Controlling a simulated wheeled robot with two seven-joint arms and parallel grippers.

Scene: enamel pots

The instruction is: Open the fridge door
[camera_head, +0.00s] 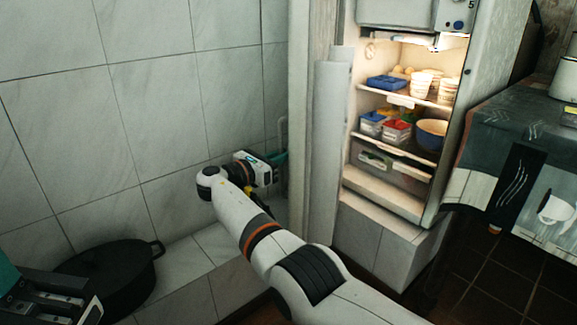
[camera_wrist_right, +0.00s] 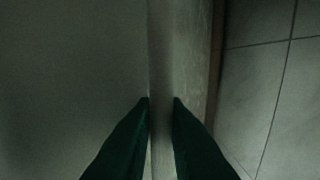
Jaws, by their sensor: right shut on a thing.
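The fridge (camera_head: 455,120) stands open, and its lit shelves show in the head view. The fridge door (camera_head: 325,150) is swung out toward the left, seen nearly edge-on. A pale handle (camera_head: 283,130) shows at the left side of the door. My right gripper (camera_head: 279,160) reaches to the door's outer side, at the handle's lower part. In the right wrist view its dark fingers (camera_wrist_right: 161,105) are shut on a pale vertical bar (camera_wrist_right: 160,60), apparently the handle. My left gripper (camera_head: 75,300) is partly cut off at the lower left; its finger opening is unclear.
A black lidded pot (camera_head: 110,275) sits on the tiled ledge at the lower left, close to my left gripper. A tiled wall (camera_head: 130,100) stands left of the door. A cloth-covered table (camera_head: 520,130) stands right of the fridge. Food containers fill the shelves.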

